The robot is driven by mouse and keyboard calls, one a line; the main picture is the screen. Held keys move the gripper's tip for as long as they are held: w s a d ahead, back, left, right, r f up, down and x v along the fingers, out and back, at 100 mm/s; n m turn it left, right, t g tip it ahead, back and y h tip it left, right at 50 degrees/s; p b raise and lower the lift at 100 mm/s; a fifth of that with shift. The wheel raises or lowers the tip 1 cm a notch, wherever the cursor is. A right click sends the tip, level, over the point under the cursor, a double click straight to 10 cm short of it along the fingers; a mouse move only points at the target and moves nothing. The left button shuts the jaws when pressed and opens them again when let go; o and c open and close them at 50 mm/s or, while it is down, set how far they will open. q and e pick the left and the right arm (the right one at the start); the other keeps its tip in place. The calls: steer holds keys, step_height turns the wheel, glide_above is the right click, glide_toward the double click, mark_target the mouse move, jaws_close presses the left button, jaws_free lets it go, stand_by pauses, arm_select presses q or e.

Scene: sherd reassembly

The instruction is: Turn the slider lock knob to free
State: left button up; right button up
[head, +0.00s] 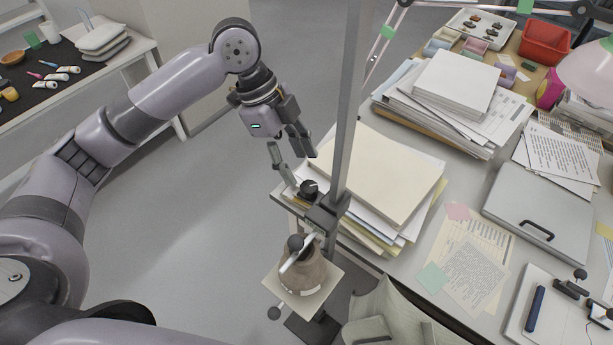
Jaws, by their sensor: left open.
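The slider lock knob (309,187) is a small dark round knob beside the dark slider block (326,212) on a grey upright post (349,110). Its lock setting cannot be read at this size. My left gripper (301,169) is open, just above and to the left of the knob, fingers pointing down toward it. One fingertip is close to the knob's left side; whether it touches cannot be told. My right gripper is not in view.
Below the slider, a brown pot (305,276) sits on a small square plate (330,284), with a pale bar and dark ball above it. Paper stacks (385,175) crowd the desk behind the post. Open floor lies to the left.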

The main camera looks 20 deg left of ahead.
mark_target(308, 186)
arm_select(q)
steer(key=x, duration=0.4)
steer(key=shift+s+d+f, duration=0.1)
steer(key=shift+s+f, duration=0.05)
steer(key=shift+d+f, duration=0.25)
steer(key=shift+f, duration=0.45)
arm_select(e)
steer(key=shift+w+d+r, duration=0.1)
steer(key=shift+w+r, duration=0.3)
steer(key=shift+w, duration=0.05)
arm_select(q)
steer(key=shift+c, duration=0.3)
